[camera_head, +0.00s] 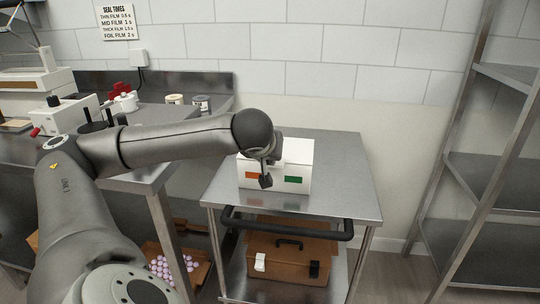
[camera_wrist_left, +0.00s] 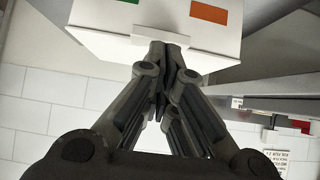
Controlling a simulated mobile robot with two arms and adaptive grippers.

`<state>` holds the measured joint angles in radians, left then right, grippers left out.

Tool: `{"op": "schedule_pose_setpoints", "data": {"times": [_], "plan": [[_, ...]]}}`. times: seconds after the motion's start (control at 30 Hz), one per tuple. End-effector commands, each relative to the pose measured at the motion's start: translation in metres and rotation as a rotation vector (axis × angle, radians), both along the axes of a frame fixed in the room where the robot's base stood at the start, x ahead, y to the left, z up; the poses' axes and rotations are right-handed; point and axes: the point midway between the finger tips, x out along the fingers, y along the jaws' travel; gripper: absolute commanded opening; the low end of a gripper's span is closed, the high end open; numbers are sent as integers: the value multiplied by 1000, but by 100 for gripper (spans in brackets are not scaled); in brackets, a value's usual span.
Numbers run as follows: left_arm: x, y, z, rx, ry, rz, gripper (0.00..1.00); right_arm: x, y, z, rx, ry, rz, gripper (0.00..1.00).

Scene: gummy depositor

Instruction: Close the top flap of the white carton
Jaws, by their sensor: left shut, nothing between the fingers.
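The white carton (camera_head: 298,184) stands on the metal cart top, with an orange and a green label on its front. A white top panel (camera_head: 298,150) shows behind my left wrist; I cannot tell how far the flap is open. My left gripper (camera_head: 265,181) is shut and empty, pointing down at the carton's front. The left wrist view shows the carton (camera_wrist_left: 110,32) upside down, with my shut fingertips (camera_wrist_left: 163,48) close to a small white tab (camera_wrist_left: 162,35) on its edge. Whether they touch is unclear. My right gripper is not in view.
The cart top (camera_head: 345,190) is clear around the carton, with a black handle (camera_head: 285,228) along its front. A brown case (camera_head: 288,267) sits on the lower shelf. A steel bench (camera_head: 150,180) with equipment stands left, a metal rack (camera_head: 490,150) right.

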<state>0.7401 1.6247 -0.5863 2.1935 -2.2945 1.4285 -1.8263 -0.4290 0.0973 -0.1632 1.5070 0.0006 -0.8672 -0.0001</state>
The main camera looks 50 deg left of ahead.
Motion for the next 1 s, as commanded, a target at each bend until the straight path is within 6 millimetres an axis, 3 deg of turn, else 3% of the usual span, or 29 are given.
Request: {"op": "schedule_pose_setpoints", "data": {"times": [0.13, 0.5, 1.0], "plan": [[-2, 2, 15, 1, 0, 2, 0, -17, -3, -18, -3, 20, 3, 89], [-7, 2, 29, 1, 1, 2, 0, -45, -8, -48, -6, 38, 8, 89], [-62, -46, 1, 0, -1, 3, 0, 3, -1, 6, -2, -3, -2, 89]]}}
